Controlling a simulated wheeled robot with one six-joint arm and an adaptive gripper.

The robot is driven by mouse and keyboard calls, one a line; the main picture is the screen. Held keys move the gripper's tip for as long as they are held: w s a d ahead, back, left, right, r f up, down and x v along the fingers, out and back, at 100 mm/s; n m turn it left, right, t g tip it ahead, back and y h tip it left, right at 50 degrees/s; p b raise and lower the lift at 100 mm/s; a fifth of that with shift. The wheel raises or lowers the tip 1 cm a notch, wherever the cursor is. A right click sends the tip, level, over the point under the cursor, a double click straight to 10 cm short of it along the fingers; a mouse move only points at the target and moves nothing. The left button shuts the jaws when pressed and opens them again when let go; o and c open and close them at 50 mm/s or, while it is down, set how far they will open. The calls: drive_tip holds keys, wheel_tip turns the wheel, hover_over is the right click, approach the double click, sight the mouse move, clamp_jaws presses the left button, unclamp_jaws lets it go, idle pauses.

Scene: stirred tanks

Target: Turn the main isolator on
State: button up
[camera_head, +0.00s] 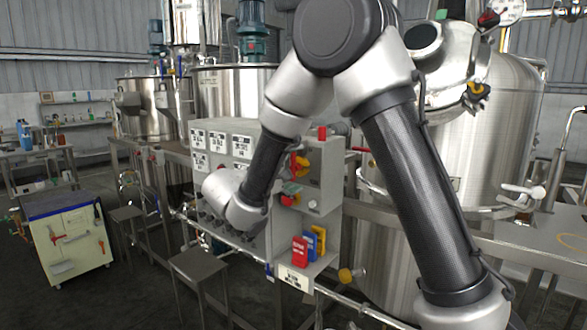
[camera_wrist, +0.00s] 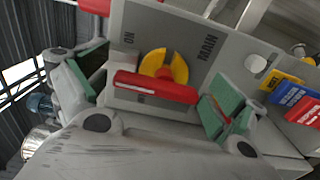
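The main isolator shows in the wrist view as a yellow disc (camera_wrist: 168,66) with a long red handle (camera_wrist: 155,87) on a grey panel marked MAIN and ON. The handle lies across the picture, tilted slightly down to the right, and covers part of the panel lettering. In the head view the red and yellow isolator (camera_head: 300,164) is on the side of the grey control box. My gripper (camera_wrist: 156,94) is open, with one green-padded finger beyond each end of the handle. Both pads look apart from the handle. My arm hides most of the gripper in the head view.
Red (camera_head: 299,250) and blue and yellow tags hang below on the box, and a white knob (camera_wrist: 256,63) is beside the isolator. A steel tank (camera_head: 500,110) stands at right, and rails run in front. A white tool cabinet (camera_head: 72,245) is at left.

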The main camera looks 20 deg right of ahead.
drive_tip(key=shift+a, duration=0.1)
drive_tip(key=v, duration=1.2)
drive_tip(key=s+d+f+n+g+y, duration=0.2)
drive_tip(key=s+d+f+g+y, duration=0.3)
drive_tip(key=s+d+f+g, duration=0.55)
drive_tip(key=s+d+r+m+t+y, duration=0.2)
drive_tip(key=s+d+r+m+y, duration=0.1)
drive_tip(key=s+d, duration=0.3)
drive_tip(key=s+d+r+m+t+y, duration=0.2)
drive_tip(key=s+d+r+m+y, duration=0.2)
drive_tip(key=s, duration=0.6)
drive_tip(key=d+m+y, duration=0.2)
drive_tip(key=shift+d+r+y, duration=0.25)
drive_tip(key=shift+d+y, duration=0.05)
